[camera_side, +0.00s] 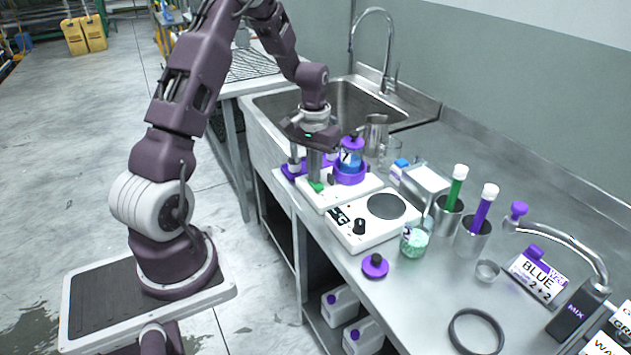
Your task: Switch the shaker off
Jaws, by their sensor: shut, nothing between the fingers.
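The shaker (350,194) is a low white box near the counter's front edge, in front of the sink. A purple holder on it carries a jar (352,156) with a purple cap, blue liquid and a label reading 7. A green switch (316,187) shows at the shaker's left end. My gripper (315,176) is shut and empty, pointing down, with its fingertips just above or at the green switch. I cannot tell whether they touch it, or which way the switch is set.
A white hotplate (348,231) with a black knob stands right of the shaker. A glass of green contents (414,242) and a purple lid (375,267) are close by. Metal cups (472,239) hold capped tubes. The sink (345,103) lies behind.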

